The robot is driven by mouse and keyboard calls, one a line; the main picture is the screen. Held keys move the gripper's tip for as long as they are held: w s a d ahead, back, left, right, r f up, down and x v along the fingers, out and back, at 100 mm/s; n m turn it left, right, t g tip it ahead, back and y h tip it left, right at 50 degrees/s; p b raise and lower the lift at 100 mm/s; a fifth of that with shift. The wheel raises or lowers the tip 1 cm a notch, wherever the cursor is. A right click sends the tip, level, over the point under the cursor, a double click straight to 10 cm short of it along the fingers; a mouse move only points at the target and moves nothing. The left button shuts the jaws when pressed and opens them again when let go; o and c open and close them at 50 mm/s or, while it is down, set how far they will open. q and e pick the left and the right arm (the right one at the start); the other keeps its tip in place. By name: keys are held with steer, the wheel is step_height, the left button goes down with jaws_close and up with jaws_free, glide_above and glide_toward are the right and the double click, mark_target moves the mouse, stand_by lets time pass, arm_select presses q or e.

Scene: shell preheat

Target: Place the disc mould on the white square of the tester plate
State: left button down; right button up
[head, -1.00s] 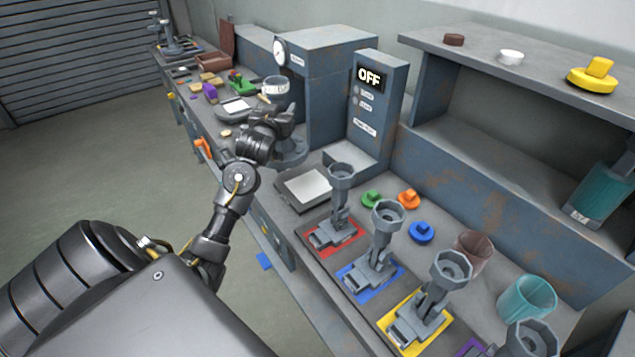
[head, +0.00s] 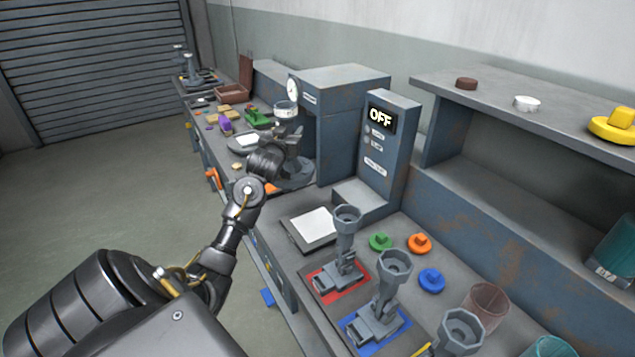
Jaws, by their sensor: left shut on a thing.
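My left gripper (head: 287,134) is shut on a pale round piece (head: 286,109), apparently the disc mould, held above the bench in front of the gauge box. A dark plate with a white square (head: 314,226) lies on the bench before the OFF panel. I cannot tell from the view which is the tester plate. The mould is apart from the nearer plate. My right gripper is out of view.
The gauge box (head: 338,88) and OFF panel (head: 391,150) stand at the back of the bench. Grey stands on red (head: 362,272) and blue mats fill the near bench. Green (head: 380,241), orange (head: 419,243) and blue (head: 431,281) knobbed discs lie behind them.

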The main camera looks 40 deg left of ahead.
arm_select(q)
steer(key=p, duration=0.2)
glide_above(302, 169)
steer(key=d, duration=0.1)
steer(key=shift+f, duration=0.95)
steer(key=d+f+p, duration=0.1)
steer(key=d+f, duration=0.3)
steer(key=f, duration=0.1)
steer(key=shift+w+d+f, duration=0.15)
steer(key=shift+d+f, duration=0.15)
steer(key=shift+d, duration=0.05)
steer(key=f, duration=0.1)
steer(key=f+p, duration=0.1)
steer(key=f, duration=0.1)
steer(key=shift+d+f+p, duration=0.35)
steer(key=shift+f, duration=0.2)
steer(key=c, duration=0.8)
jaws_free()
steer(key=shift+o, duration=0.2)
